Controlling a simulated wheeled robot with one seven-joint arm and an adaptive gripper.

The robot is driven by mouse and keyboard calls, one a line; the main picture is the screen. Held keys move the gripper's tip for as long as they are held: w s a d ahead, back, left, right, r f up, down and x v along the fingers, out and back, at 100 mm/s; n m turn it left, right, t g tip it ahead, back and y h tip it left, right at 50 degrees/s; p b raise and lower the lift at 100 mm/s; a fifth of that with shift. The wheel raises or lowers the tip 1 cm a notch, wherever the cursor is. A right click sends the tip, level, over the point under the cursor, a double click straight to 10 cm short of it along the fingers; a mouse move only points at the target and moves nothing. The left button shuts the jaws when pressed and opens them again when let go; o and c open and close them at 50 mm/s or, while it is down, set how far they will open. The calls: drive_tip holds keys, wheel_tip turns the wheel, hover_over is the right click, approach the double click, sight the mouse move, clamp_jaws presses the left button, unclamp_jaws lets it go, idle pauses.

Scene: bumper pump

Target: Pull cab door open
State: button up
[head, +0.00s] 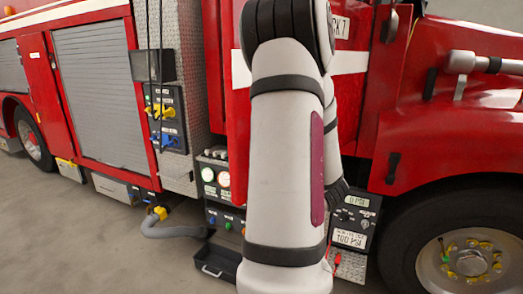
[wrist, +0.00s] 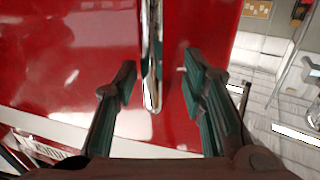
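The red cab door (head: 347,110) of the fire truck, with a white stripe, is largely hidden behind my arm in the head view. Its red panel (wrist: 60,60) fills much of the wrist view. A chrome bar handle (wrist: 152,65) runs down from the top edge of the wrist view to about mid-height. My gripper (wrist: 160,82) is open, one dark finger on each side of the handle's lower end. Gaps show between the handle and both fingers, so I see no contact. My fingertips are hidden in the head view.
A pump panel with gauges (head: 216,178) and a PSI display box (head: 353,218) stand low beside the cab. The front wheel (head: 466,262) is at the lower right. A grey hose (head: 175,231) and a black tray (head: 217,262) are at lower left. Open floor (head: 70,230) lies left.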

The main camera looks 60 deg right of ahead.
drive_tip(key=v, duration=0.6)
drive_tip(key=shift+s+a, duration=0.25)
drive_tip(key=shift+s, duration=0.05)
